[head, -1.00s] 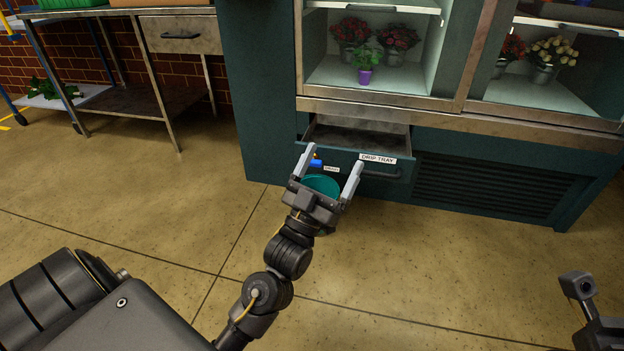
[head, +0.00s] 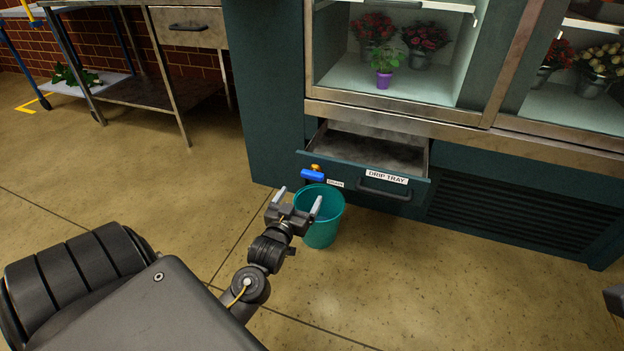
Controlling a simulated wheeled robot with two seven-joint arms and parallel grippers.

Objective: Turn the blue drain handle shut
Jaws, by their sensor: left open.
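The blue drain handle (head: 312,175) sits on a small brass valve (head: 316,167) at the left of the drip tray's front, beside a small white label (head: 336,184). The handle lies roughly crosswise. My left gripper (head: 298,199) is open and empty, below and a little left of the handle in the picture, apart from it. A teal bucket (head: 322,228) stands on the floor under the valve, just behind and right of the gripper. At the right edge a small part of my right arm shows; its fingers are not visible.
The drip tray drawer (head: 375,150) is pulled out under the flower cabinet and has a dark bar handle (head: 384,193). Potted flowers stand inside the cabinet. A metal workbench (head: 150,90) is at the upper left. The floor (head: 130,180) in front is clear.

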